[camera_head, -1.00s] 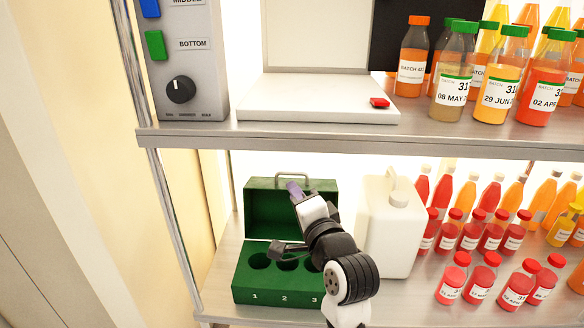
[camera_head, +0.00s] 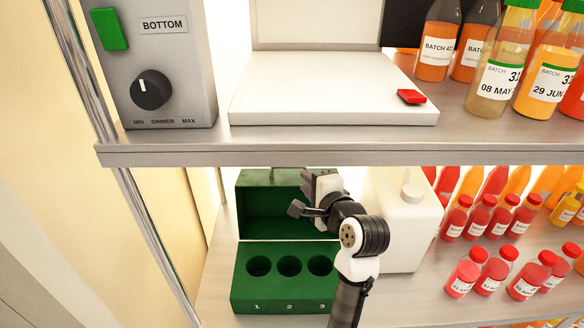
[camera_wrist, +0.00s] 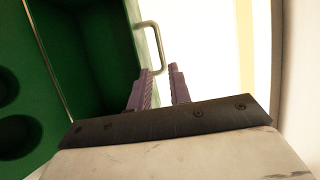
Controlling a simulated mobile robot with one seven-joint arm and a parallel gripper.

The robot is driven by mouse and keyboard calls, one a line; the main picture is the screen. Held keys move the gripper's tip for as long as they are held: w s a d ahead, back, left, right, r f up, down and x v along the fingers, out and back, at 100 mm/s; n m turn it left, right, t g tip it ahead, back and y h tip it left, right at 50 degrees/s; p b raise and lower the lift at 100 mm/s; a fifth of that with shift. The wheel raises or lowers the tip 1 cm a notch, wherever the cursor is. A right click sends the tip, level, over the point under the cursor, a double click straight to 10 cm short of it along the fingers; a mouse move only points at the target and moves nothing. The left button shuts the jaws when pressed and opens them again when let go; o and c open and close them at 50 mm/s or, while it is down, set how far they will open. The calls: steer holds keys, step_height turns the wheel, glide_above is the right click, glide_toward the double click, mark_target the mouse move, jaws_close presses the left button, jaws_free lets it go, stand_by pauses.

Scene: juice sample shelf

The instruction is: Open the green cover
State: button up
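The green box (camera_head: 243,292) stands on the lower shelf with numbered round holes in its top. Its green cover (camera_head: 262,205) stands up, open, at the back of the box. In the wrist view the cover (camera_wrist: 92,55) is at the left, with a metal handle (camera_wrist: 152,42) on its edge. My gripper (camera_head: 307,182) is by the cover's upper right part. In the wrist view its purple fingers (camera_wrist: 159,69) are apart, with the handle's near end close to the tips. I see nothing held.
A white jug (camera_head: 402,228) stands close to the right of my arm. Several red-capped bottles (camera_head: 482,217) stand farther right. The upper shelf edge (camera_head: 330,153) runs just above my gripper. A metal post (camera_head: 160,240) stands left of the box.

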mark_target(293, 180)
steer(key=x, duration=0.9)
steer(key=shift+p, duration=0.4)
jaws_close()
